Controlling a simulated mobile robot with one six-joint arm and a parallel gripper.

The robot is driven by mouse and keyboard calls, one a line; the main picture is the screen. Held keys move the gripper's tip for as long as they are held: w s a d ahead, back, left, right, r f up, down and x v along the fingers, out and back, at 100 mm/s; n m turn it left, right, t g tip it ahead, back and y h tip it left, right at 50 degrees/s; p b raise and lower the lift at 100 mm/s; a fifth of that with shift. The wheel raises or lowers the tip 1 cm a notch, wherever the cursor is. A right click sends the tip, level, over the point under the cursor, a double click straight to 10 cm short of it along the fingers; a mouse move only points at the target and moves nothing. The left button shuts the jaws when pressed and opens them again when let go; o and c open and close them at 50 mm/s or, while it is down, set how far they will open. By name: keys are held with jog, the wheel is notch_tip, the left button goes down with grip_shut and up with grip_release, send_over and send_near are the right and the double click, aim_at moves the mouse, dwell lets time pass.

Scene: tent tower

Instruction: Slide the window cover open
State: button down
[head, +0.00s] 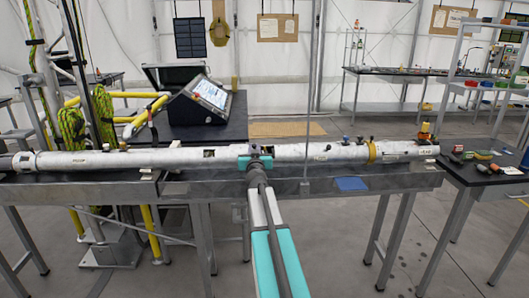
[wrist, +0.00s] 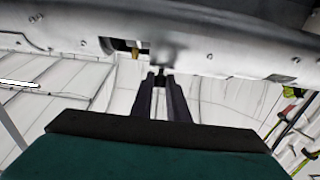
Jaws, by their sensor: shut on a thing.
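A long white tube (head: 110,160) lies lengthwise along a metal bench. My gripper (head: 256,158) reaches the tube's near side at about its middle. In the wrist view the two dark fingers of my gripper (wrist: 160,78) are close together, shut on a small dark tab just at the tube's edge. The tab appears to belong to the grey window cover (wrist: 168,50). A dark window opening (wrist: 122,45) shows beside the cover, on its left, with a small yellowish thing inside. In the head view my wrist hides most of the cover.
Another dark opening (head: 209,152) shows left of my gripper. A blue pad (head: 351,184) lies on the bench front. An open case with a screen (head: 210,94) stands behind. A side table (head: 490,170) with small items is at the right. A thin upright rod (head: 307,130) stands right of my gripper.

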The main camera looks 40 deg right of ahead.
aim_at(242, 149)
jog(key=w+a+b, duration=0.1)
jog(key=a, duration=0.1)
jog(key=w+a+b, duration=0.1)
jog(key=w+a, duration=0.1)
jog(key=shift+a, duration=0.1)
jog(key=c, duration=1.7)
grip_release()
jog(key=shift+s, duration=0.1)
jog(key=shift+s+a, duration=0.1)
jog(key=shift+b+v, duration=1.2)
jog(key=shift+v, duration=5.55)
